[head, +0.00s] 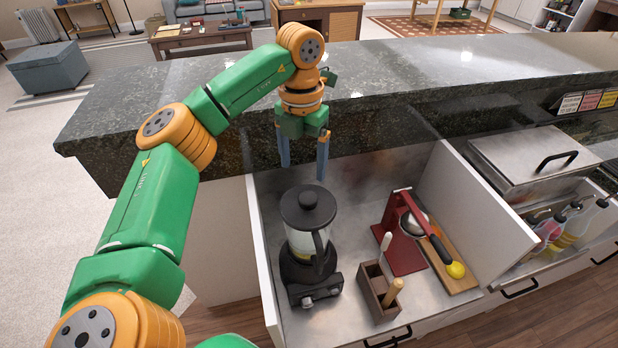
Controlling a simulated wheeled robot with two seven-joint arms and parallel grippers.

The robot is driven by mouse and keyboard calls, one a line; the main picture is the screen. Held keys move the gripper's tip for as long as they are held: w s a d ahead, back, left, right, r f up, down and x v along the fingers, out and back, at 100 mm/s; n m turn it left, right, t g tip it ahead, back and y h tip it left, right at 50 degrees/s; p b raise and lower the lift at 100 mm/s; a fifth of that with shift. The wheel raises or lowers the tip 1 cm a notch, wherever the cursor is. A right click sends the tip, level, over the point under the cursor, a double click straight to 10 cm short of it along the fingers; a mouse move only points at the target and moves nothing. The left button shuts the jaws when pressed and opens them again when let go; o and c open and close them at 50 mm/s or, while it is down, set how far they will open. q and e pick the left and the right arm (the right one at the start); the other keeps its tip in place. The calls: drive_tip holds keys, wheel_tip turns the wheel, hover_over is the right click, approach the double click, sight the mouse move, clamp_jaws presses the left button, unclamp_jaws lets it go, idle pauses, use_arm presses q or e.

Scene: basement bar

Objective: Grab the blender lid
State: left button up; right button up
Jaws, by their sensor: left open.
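The blender (308,252) stands upright on the metal surface in the open bay below the dark counter. Its round black lid (308,207) with a knob on top sits on the jar. My left gripper (303,172) points down above and just behind the lid, apart from it. Its two blue-grey fingers are spread with nothing between them. My right gripper is not in view.
Right of the blender are a wooden box (378,292) with tools, a red press (402,235) and a cutting board (446,268) with a lemon. White side panels (487,205) bound the bay. The stone counter (430,75) rises behind.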

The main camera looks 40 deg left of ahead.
sight(308, 193)
use_arm(q)
drive_tip(key=shift+s+f, duration=0.15)
drive_tip(key=shift+f, duration=0.2)
drive_tip(key=shift+s+d+f+p, duration=0.45)
drive_tip(key=shift+d+p, duration=0.05)
drive_tip(key=shift+d, duration=0.1)
drive_tip(key=shift+s+d+f+p, duration=0.4)
drive_tip(key=shift+d+f+p, duration=0.05)
drive_tip(key=shift+d, duration=0.15)
drive_tip(key=f, duration=0.3)
drive_tip(key=shift+w+a+f, duration=0.1)
drive_tip(key=shift+w+f, duration=0.1)
drive_tip(key=shift+w+a, duration=0.1)
drive_tip(key=shift+w, duration=0.05)
drive_tip(key=c, duration=1.2)
clamp_jaws()
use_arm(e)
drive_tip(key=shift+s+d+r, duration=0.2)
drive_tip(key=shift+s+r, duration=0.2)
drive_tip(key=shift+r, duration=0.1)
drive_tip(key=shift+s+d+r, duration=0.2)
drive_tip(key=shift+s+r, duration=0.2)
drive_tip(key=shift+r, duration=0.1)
